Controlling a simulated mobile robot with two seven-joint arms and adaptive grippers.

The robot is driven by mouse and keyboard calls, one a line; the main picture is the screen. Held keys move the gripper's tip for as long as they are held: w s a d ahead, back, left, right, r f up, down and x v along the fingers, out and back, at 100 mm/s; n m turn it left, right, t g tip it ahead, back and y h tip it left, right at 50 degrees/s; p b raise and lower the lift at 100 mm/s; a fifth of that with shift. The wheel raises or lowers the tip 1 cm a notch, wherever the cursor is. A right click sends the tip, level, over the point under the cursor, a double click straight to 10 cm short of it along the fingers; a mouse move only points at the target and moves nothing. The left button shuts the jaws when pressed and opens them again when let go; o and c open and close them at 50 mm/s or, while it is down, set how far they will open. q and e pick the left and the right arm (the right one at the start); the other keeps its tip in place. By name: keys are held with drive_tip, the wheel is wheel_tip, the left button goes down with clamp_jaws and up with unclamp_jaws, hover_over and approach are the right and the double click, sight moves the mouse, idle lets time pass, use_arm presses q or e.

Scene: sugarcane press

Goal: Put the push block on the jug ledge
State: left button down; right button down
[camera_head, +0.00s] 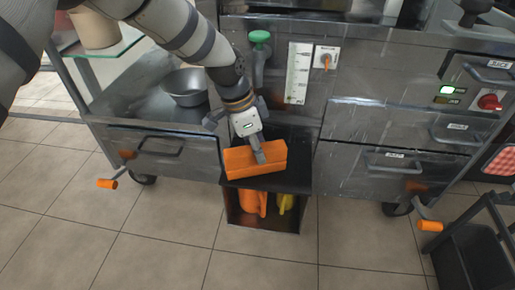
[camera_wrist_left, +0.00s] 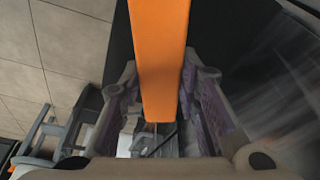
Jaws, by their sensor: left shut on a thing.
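The push block is an orange oblong block (camera_head: 240,163). My left gripper (camera_head: 258,155) is shut on it from above, and the block also fills the middle of the left wrist view (camera_wrist_left: 158,60) between the finger pads (camera_wrist_left: 155,110). In the head view the block is over the dark ledge (camera_head: 300,178), which juts from the front of the steel cart. I cannot tell whether the block touches the ledge or is held just above it. My right gripper is not in view.
Below the ledge an open dark box holds an orange jug (camera_head: 253,201) and a yellow item (camera_head: 286,203). A metal bowl (camera_head: 186,88) stands on the cart's left shelf. Drawers (camera_head: 165,150) flank the ledge. A dark bin (camera_head: 480,255) stands at the lower right. The tiled floor in front is clear.

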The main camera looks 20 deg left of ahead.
use_arm(q)
drive_tip(key=c, duration=1.2)
unclamp_jaws()
drive_tip(key=shift+f, duration=0.1)
drive_tip(key=p+v, duration=0.3)
drive_tip(key=v, duration=0.9)
drive_tip(key=shift+p, duration=0.4)
